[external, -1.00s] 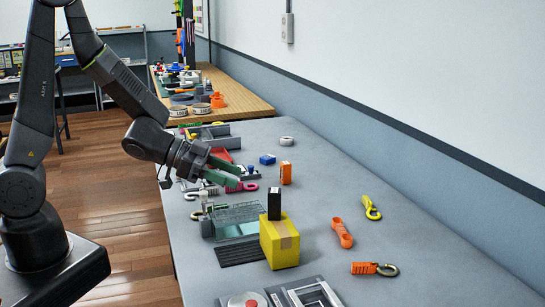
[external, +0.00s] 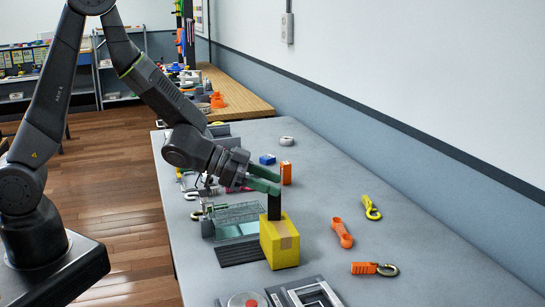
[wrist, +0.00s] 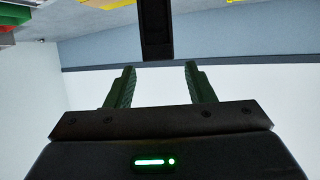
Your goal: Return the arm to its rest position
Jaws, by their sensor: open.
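My gripper (external: 266,181) is at the end of my arm, over the grey table (external: 330,190), with its two green fingers spread apart. It points right, level with the upper part of a black block (external: 274,208) that stands upright on a yellow box (external: 280,243). In the wrist view, the gripper's green fingers (wrist: 160,66) are apart with nothing clamped between them. The black block (wrist: 156,30) shows there in line with the gap, its end near the fingertips. I cannot tell whether a finger touches it.
An orange block (external: 286,173) and a blue one (external: 267,159) stand just behind the gripper. An orange link (external: 342,232) and two hooks lie to the right, where the table is mostly bare.

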